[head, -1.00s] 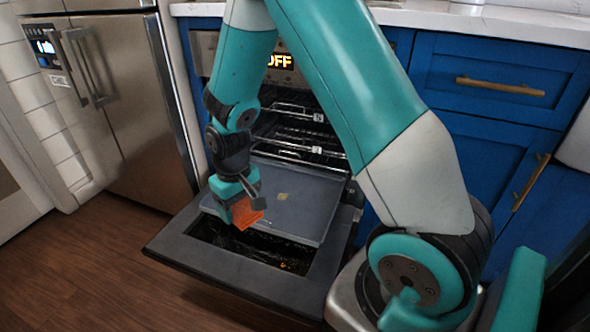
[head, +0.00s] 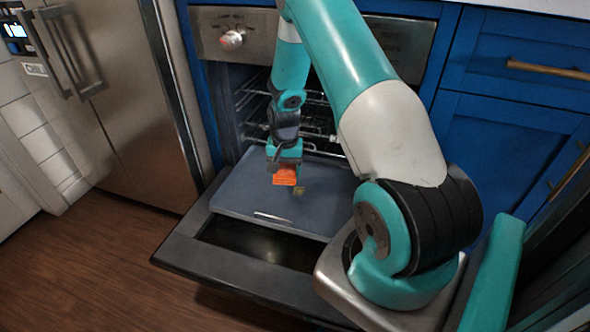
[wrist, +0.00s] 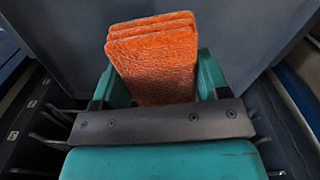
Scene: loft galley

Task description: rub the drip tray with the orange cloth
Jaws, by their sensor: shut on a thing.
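The drip tray (head: 240,196) is a flat blue-grey sheet, pulled partly out of the oven over the open oven door. A small yellowish-brown spot (head: 299,190) shows on it, just right of the cloth. My gripper (head: 285,168) is shut on the folded orange cloth (head: 284,178) over the middle of the tray. I cannot tell whether the cloth touches the tray. In the wrist view the cloth (wrist: 155,60) stands out beyond my gripper, with the grey-blue tray surface (wrist: 250,35) behind it.
The open oven door (head: 190,246) lies flat below the tray. Wire racks (head: 262,105) are inside the oven behind. A steel fridge (head: 120,110) stands left, and blue cabinets (head: 510,110) stand right. The wooden floor (head: 110,255) at front left is clear.

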